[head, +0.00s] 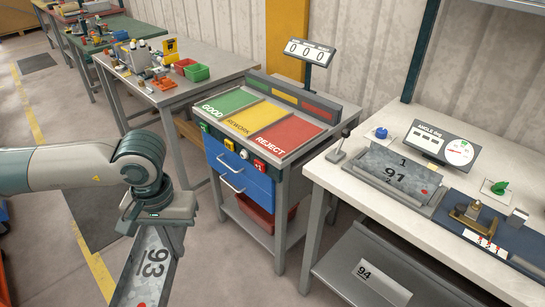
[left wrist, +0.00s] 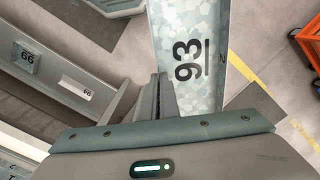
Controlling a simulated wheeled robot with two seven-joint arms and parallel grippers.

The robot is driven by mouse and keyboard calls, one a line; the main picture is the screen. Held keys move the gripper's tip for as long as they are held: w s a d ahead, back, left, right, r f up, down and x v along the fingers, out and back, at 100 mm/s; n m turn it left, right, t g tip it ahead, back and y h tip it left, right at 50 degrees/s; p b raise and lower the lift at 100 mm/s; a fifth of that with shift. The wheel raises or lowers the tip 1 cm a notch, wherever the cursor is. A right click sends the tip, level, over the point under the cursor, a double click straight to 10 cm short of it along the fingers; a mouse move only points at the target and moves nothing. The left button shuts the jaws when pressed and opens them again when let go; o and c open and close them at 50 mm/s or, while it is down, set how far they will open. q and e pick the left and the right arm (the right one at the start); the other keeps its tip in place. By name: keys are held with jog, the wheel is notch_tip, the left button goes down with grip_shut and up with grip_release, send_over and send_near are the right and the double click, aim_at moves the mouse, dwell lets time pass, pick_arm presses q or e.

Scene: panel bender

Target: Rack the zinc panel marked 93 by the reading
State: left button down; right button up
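The zinc panel marked 93 (head: 148,277) hangs tilted from my left gripper (head: 165,228) at the lower left of the head view. The gripper is shut on its upper end, and the panel is clear of the benches. In the left wrist view, the panel (left wrist: 188,30) extends away from the fingers (left wrist: 160,92), its number readable sideways. The angle gauge (head: 440,143) stands on the right bench; its reading is too small to make out. The sorting stand (head: 268,155) has green GOOD, yellow REWORK and red REJECT areas on top. My right gripper is not in view.
Panel 91 (head: 393,176) lies in a fixture on the right bench (head: 333,176). A plate marked 94 (head: 382,281) is on the shelf below. A counter showing 000 (head: 307,51) stands behind the sorting stand. An orange cart (left wrist: 308,42) is near the left wrist view's right edge.

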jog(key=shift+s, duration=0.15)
pick_arm(q)
jog(key=shift+f, duration=0.3)
jog(key=s+f, duration=0.4)
jog(key=f, duration=1)
jog(key=shift+f, duration=0.2)
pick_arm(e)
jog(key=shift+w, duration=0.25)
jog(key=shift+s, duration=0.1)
